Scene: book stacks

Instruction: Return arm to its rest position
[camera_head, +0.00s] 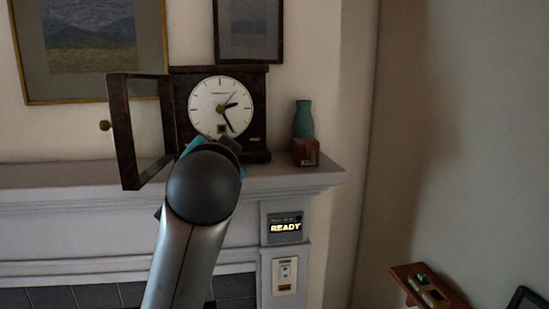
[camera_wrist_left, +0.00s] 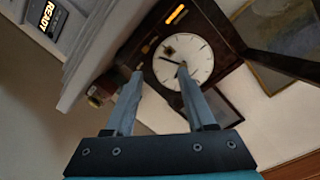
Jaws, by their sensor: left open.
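My left arm (camera_head: 182,252) rises from the bottom of the head view toward the mantel clock. Its rounded dark joint hides most of the left gripper there. In the left wrist view the left gripper (camera_wrist_left: 160,73) has its two fingers apart, with nothing between them. The dark mantel clock (camera_head: 258,100) has a white dial (camera_head: 220,104), and its framed door (camera_head: 125,135) stands swung open to the left. The clock dial also shows in the left wrist view (camera_wrist_left: 190,65), beyond the fingers. I cannot tell the exact gap to the clock. My right gripper is not in view.
The mantel shelf (camera_head: 310,178) carries a green bottle (camera_head: 303,117) and a small wooden box (camera_head: 306,152) right of the clock. A panel reading "READY" (camera_head: 286,227) is below. A small wooden shelf (camera_head: 408,280) is at lower right. Pictures hang above the mantel.

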